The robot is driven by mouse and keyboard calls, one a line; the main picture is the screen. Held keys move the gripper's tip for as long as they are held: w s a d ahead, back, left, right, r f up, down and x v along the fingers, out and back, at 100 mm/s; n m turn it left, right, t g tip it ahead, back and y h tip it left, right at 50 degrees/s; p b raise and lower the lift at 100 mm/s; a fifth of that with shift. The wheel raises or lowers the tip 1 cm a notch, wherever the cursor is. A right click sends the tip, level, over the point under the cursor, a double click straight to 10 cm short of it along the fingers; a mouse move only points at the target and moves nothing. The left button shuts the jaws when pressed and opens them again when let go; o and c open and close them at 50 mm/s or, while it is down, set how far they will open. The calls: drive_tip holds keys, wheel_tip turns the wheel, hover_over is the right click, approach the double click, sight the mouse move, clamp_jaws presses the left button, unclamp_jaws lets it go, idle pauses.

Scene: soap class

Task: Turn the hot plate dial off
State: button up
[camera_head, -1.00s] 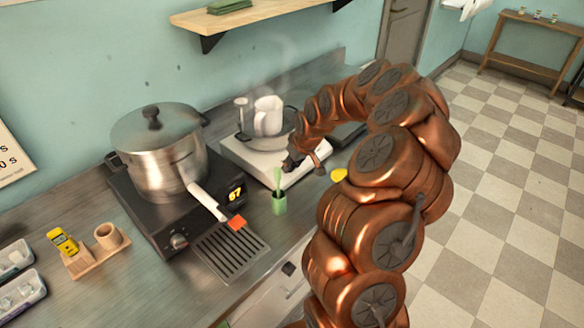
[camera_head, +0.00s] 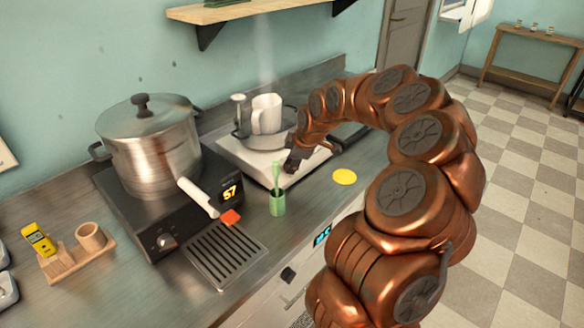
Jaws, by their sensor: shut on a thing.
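A white hot plate (camera_head: 240,153) stands on the steel counter against the back wall. It bears a dish (camera_head: 244,137) with a white mug-like vessel (camera_head: 265,114) in it. My gripper (camera_head: 291,165) is at the front edge of the hot plate, pointing down. It is shut on the hot plate dial, which its dark fingers hide. The dial's setting cannot be seen. A second, black hot plate (camera_head: 131,208) at the left bears a large lidded steel pot (camera_head: 152,150). Its front has a knob (camera_head: 165,241) and a lit display (camera_head: 230,192) reading 57. My gripper is away from that knob.
A green cup (camera_head: 277,205) with a green utensil stands just in front of my gripper. A yellow disc (camera_head: 344,177) lies to its right. A white-handled spatula (camera_head: 199,198), a slotted grate (camera_head: 226,256) and a wooden holder (camera_head: 65,264) are further left.

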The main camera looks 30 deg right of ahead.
drive_tip(key=n+b, duration=0.1)
drive_tip(key=n, duration=0.2)
drive_tip(key=shift+f+n, duration=0.1)
drive_tip(key=shift+n, duration=0.2)
drive_tip(key=n+b, duration=0.1)
drive_tip(key=n, duration=0.3)
drive_tip(key=shift+n+t, duration=0.3)
drive_tip(key=n, duration=0.4)
drive_tip(key=shift+y+b, duration=0.3)
drive_tip(key=shift+n, duration=2.1)
drive_tip(key=o, duration=1.2)
drive_tip(key=shift+c, duration=0.2)
drive_tip(key=shift+d+r, duration=0.1)
drive_tip(key=shift+r, duration=0.1)
